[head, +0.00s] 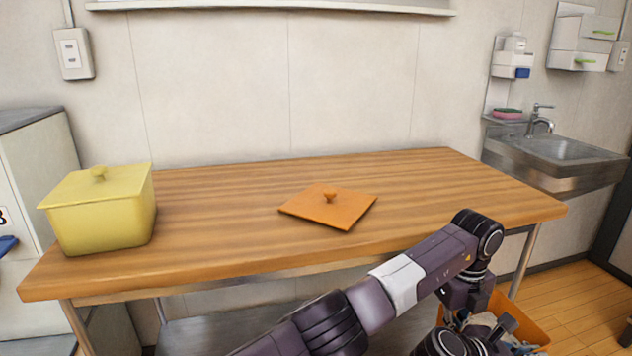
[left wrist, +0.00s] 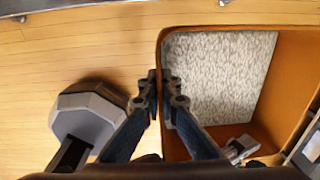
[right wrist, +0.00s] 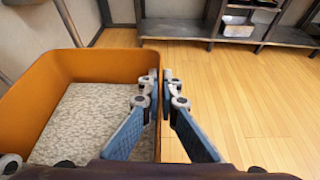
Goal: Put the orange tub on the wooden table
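The orange tub (head: 527,318) shows only in part at the lower right of the head view, below the table top and partly behind my arm. My left gripper (left wrist: 161,92) is closed on the rim of one tub wall (left wrist: 240,28). My right gripper (right wrist: 161,88) is closed on the rim of another wall (right wrist: 100,64). The tub is open on top, with a speckled grey-white inner bottom. The wooden table (head: 230,200) stands against the wall. I cannot tell how high the tub is above the floor.
An orange lid (head: 345,208) with a knob lies on the table's middle right. A yellow lidded tub (head: 105,220) stands at its left end. Bare table lies between them and at the right end. A sink (head: 565,150) is at the right wall.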

